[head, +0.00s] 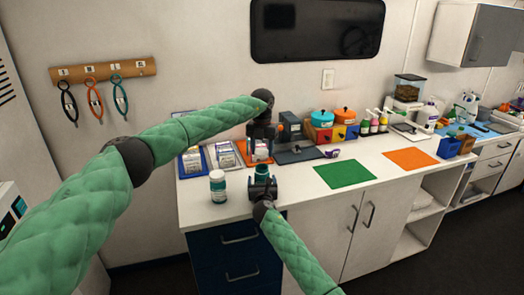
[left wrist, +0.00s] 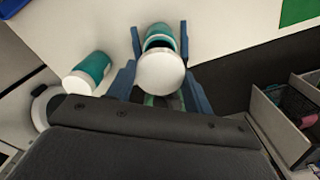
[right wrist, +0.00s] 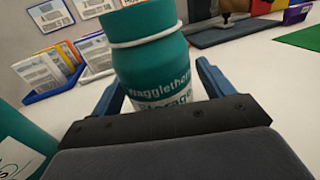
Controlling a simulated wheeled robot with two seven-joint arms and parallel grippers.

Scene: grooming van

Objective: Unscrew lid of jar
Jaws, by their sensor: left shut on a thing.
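A teal jar (right wrist: 155,62) stands upright near the counter's front edge, its side facing my right wrist camera. My left gripper (head: 262,156) points down from above it. My right gripper (head: 262,190) comes in low from the front, with one finger on each side of the jar body. I cannot tell whether those fingers press on it. The jar's top is cut off in the right wrist view.
A second teal jar (head: 217,188) stands just left on the counter; it also shows in the left wrist view (left wrist: 92,72). Trays of packets (head: 193,161) stand behind.

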